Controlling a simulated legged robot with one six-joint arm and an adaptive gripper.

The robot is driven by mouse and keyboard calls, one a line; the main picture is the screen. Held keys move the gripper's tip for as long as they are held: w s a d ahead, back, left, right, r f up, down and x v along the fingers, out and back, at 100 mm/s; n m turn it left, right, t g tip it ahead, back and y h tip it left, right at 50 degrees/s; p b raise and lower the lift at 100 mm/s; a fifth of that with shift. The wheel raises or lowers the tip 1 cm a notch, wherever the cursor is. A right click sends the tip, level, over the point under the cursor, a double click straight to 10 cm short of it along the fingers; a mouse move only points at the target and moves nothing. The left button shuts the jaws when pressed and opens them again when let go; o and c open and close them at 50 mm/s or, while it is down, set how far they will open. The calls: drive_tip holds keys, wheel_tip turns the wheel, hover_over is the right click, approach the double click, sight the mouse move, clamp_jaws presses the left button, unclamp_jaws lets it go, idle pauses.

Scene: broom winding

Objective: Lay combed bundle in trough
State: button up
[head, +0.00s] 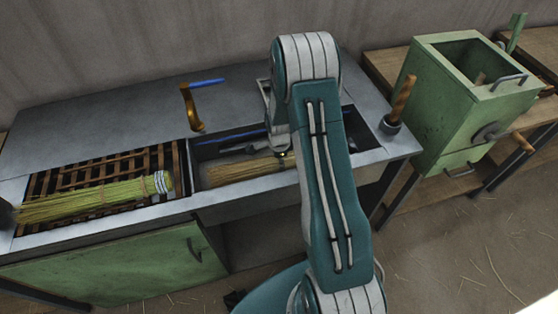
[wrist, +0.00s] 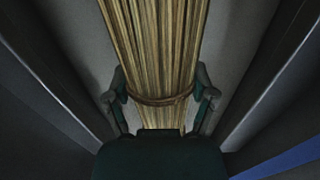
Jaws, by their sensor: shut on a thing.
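A straw-coloured bundle (head: 245,169) lies lengthwise low inside the grey metal trough (head: 198,164) in the bench top. In the wrist view the bundle (wrist: 155,50) runs straight away from me, with a brown tie around it. My gripper (wrist: 160,100) is shut on the bundle at the tie, one finger on each side. The trough's side walls rise to the left and right of it. In the head view my arm hides the gripper's fingers and the right part of the trough. I cannot tell whether the bundle rests fully on the trough floor.
A greener bundle (head: 95,197) with a pale binding lies on the slatted rack (head: 60,180) at the left. A wooden handle (head: 403,97) stands in a cup at the right. A green box machine (head: 465,95) stands beyond.

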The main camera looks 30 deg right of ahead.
drive_tip(key=o, duration=1.1)
drive_tip(key=shift+r, duration=0.1)
wheel_tip(320, 180, up, 12)
drive_tip(key=shift+f, duration=0.15)
